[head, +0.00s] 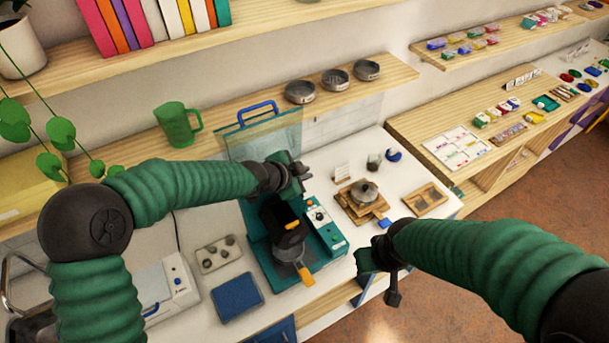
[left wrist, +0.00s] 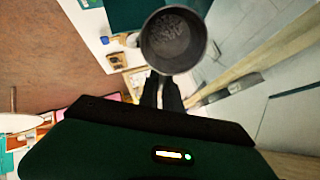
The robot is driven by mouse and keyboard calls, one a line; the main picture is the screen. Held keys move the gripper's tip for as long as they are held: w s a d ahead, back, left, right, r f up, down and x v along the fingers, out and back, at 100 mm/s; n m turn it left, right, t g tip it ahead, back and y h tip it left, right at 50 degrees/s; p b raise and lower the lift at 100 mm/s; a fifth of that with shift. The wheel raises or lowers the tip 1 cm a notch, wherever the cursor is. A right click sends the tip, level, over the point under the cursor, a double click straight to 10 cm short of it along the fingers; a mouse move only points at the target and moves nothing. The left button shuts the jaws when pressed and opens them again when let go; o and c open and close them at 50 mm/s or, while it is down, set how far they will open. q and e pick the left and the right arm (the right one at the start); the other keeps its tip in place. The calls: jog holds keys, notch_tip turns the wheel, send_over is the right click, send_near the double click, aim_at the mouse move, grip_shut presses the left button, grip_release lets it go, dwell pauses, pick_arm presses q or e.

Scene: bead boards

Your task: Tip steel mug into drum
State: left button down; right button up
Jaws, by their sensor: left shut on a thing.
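The steel mug (left wrist: 173,40) shows in the left wrist view with its round mouth toward the camera and greyish contents inside. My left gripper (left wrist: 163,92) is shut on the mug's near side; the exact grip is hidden. In the head view my left gripper (head: 298,172) is above the back of the teal machine, and I cannot make out the mug clearly there. The black drum (head: 282,232) sits tilted on the machine, below and in front of the left gripper. My right gripper (head: 376,268) hangs at the counter's front edge; its jaw state is unclear.
A teal control box (head: 322,222) stands right of the drum, and a clear shield (head: 262,137) stands behind. A pot (head: 364,191) on a wooden stand is to the right. A blue mat (head: 237,297) and a grey tray (head: 218,254) lie left. A shelf holds a green pitcher (head: 178,124).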

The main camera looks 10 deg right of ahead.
pick_arm(q)
jog(key=shift+a+f+t+h+b, duration=0.1)
jog(key=shift+a+t+h+b, duration=0.2)
jog(key=shift+b, duration=0.5)
jog(key=shift+s+t+h+b, duration=0.3)
jog(key=shift+t+h+b, duration=0.25)
jog(key=shift+b, duration=0.7)
jog(key=shift+a+r, duration=0.1)
jog(key=shift+r, duration=0.2)
jog(key=shift+s+a, duration=0.1)
jog(key=shift+b, duration=0.4)
jog(key=shift+s+a+t+h+b, duration=0.25)
jog(key=shift+t+h+b, duration=0.3)
jog(key=shift+b, duration=0.6)
